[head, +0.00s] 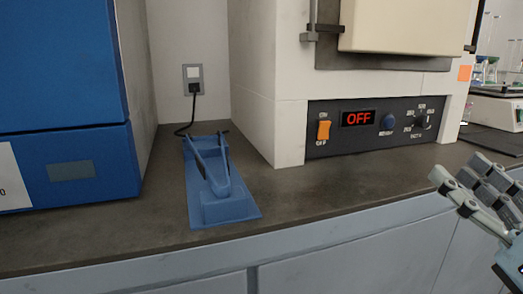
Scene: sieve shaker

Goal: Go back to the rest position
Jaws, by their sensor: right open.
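My right gripper (462,178) is at the right edge of the head view, in front of the counter's front edge. It is open, and nothing shows between its fingers. It is apart from the machines and the counter objects. My left gripper is not in the head view.
A grey counter (330,192) carries a blue cabinet (60,90) at left, a blue holder (220,208) with tongs-like arms in the middle, and a white machine (262,80) with a control panel (340,140) reading OFF. A wall outlet (193,75) has a black cable.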

